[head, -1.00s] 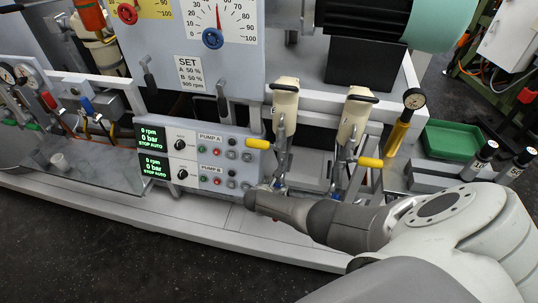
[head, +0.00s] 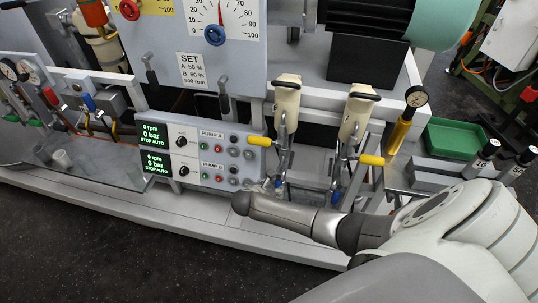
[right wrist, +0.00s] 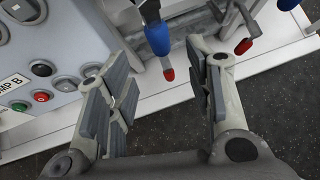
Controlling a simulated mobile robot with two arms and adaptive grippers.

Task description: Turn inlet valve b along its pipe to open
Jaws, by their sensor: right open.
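Two yellow lever handles stick out sideways, the left one (head: 258,141) and the right one (head: 371,160), each below a cream-coloured vessel. Blue parts sit lower, on the left (head: 278,183) and on the right (head: 336,198). I see no label marking inlet valve b, so I cannot tell which it is. My right gripper (right wrist: 163,55) is open and empty in the right wrist view. A blue part with a red tip (right wrist: 160,42) shows between its fingertips; contact is not clear. In the head view its fingers are mostly hidden by my wrist. My left gripper is out of view.
The pump panel (head: 198,157) stands left of the vessels, and its buttons are close to my left finger in the wrist view. The white ledge (head: 150,214) in front is clear.

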